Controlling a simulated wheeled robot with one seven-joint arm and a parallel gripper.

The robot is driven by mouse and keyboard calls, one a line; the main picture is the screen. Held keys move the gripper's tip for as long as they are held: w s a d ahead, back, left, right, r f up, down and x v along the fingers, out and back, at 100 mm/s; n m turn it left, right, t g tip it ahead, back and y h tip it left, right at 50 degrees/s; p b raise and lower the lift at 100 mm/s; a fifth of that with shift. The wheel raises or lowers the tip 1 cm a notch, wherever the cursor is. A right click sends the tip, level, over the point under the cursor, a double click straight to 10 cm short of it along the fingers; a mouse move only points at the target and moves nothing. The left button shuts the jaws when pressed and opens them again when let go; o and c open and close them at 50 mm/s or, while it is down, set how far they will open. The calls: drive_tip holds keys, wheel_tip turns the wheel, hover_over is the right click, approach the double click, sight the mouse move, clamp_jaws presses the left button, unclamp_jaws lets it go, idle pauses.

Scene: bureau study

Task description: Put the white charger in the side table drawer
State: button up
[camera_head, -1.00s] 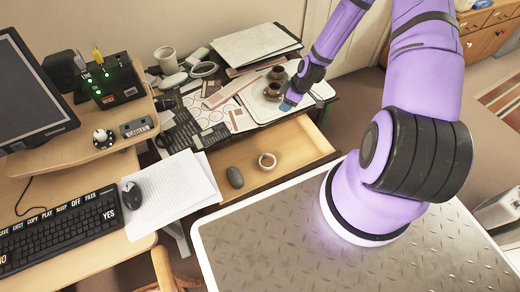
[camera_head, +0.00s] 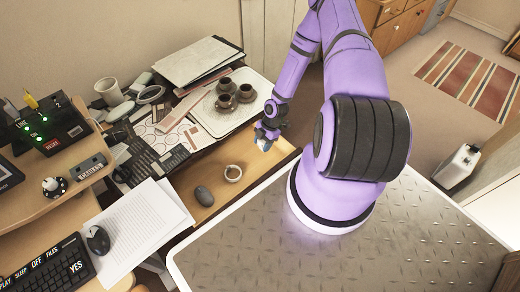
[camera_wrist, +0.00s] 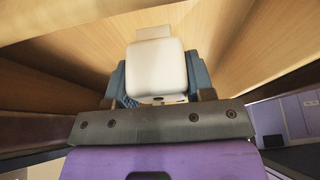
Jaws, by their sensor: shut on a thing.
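The white charger (camera_wrist: 156,75) is between the two blue fingers of my gripper (camera_wrist: 158,84) in the wrist view. My gripper is shut on it. In the head view my gripper (camera_head: 265,137) is at the far right end of the open side table drawer (camera_head: 215,203), with a small white part showing under the fingers. Wooden drawer boards (camera_wrist: 80,40) surround the charger in the wrist view. I cannot tell whether the charger touches the drawer floor.
A white tray (camera_head: 212,126) with brown cups stands on the table above. A desk with a paper stack (camera_head: 145,225) is at left.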

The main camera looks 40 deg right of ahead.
drive_tip(key=shift+f, duration=2)
drive_tip(key=o, duration=0.9)
drive_tip(key=shift+f, duration=0.1)
drive_tip(key=shift+o, duration=0.2)
